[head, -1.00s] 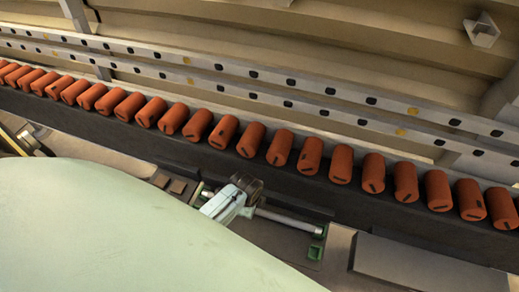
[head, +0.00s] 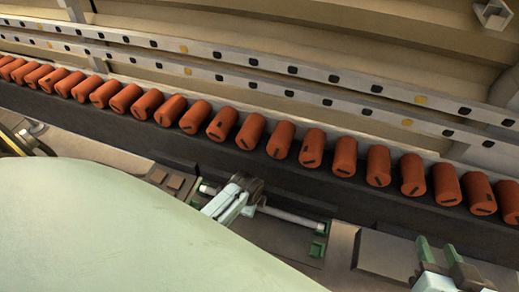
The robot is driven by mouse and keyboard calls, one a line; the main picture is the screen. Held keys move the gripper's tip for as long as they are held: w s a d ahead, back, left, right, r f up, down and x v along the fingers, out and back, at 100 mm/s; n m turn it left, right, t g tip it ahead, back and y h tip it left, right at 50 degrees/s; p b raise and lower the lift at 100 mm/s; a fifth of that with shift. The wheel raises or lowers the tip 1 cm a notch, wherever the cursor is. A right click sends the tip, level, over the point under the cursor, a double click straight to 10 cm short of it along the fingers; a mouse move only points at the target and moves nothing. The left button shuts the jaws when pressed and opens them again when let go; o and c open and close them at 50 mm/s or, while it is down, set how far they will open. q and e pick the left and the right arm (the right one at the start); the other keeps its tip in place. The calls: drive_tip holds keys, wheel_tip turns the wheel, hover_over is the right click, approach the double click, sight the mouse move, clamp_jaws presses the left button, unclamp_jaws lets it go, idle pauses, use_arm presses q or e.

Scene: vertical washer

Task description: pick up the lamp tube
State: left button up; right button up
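The lamp tube (head: 291,217) is a thin pale grey cylinder lying slanted in a recess below the row of orange cylinders. Small green pieces show near its ends. What looks like my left gripper (head: 240,203), whitish and grey with a dark part, is at the tube's middle-left and covers part of it; whether its fingers touch the tube cannot be told. My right gripper (head: 437,252) is at the lower right, cut by the frame's bottom edge. Its two green fingertips stand apart, with nothing seen between them, well to the right of the tube.
Several orange cylinders (head: 343,156) stand in a long row behind a dark ledge (head: 150,136). Pale perforated rails (head: 300,92) run behind them. A flat dark plate (head: 385,254) lies beside my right gripper. A large pale green surface (head: 100,235) blocks the lower left.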

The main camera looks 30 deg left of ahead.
use_arm(q)
clamp_jaws()
drive_tip(key=shift+r, duration=0.15)
idle(0.4)
